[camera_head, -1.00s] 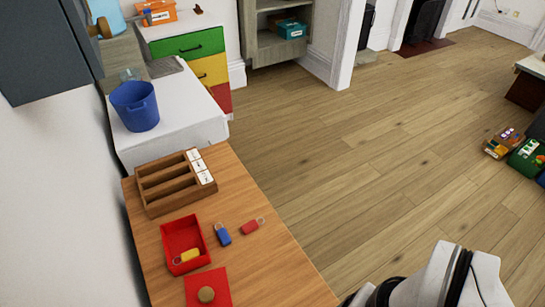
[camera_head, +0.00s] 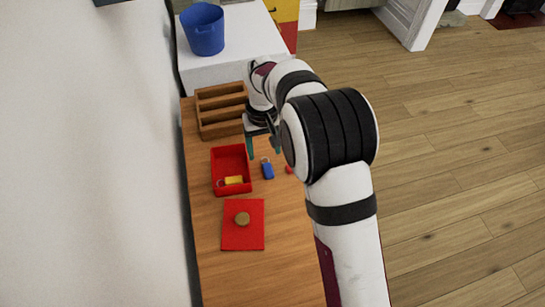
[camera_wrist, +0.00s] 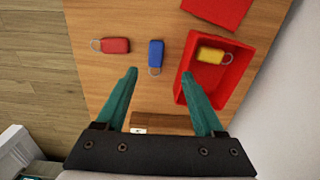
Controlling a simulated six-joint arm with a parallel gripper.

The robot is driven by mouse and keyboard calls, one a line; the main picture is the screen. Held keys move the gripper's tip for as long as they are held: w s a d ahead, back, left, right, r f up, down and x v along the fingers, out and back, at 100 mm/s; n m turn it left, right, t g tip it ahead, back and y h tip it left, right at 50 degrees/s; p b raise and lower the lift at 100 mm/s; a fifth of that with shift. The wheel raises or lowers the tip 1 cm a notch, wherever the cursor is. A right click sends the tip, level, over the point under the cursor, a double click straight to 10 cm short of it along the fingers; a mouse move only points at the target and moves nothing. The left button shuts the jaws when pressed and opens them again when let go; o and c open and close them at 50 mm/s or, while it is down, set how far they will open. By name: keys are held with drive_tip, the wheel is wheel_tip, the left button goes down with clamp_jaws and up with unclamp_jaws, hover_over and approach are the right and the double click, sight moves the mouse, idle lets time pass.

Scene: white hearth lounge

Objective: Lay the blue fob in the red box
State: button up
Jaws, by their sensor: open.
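The blue fob (camera_head: 267,170) lies on the wooden table just right of the red box in the head view, with its ring at the far end. In the wrist view the blue fob (camera_wrist: 155,54) lies ahead of and between my fingertips. The red box (camera_head: 216,178) is open, and a yellow fob (camera_head: 233,180) lies in it; the box also shows in the wrist view (camera_wrist: 230,88). My gripper (camera_wrist: 160,72) is open and empty above the table. In the head view my gripper (camera_head: 263,148) is partly hidden by my arm.
A red fob (camera_wrist: 116,45) lies beside the blue one, mostly hidden by my arm in the head view. A red lid (camera_head: 243,232) with a round knob lies nearer than the box. A wooden divided tray (camera_head: 203,119) stands beyond the box. A blue bucket (camera_head: 204,30) stands farther back.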

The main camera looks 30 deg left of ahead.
sight(268, 168)
drive_tip(key=f, duration=0.8)
drive_tip(key=shift+w+d+f, duration=0.15)
drive_tip(key=shift+w+f, duration=0.25)
clamp_jaws()
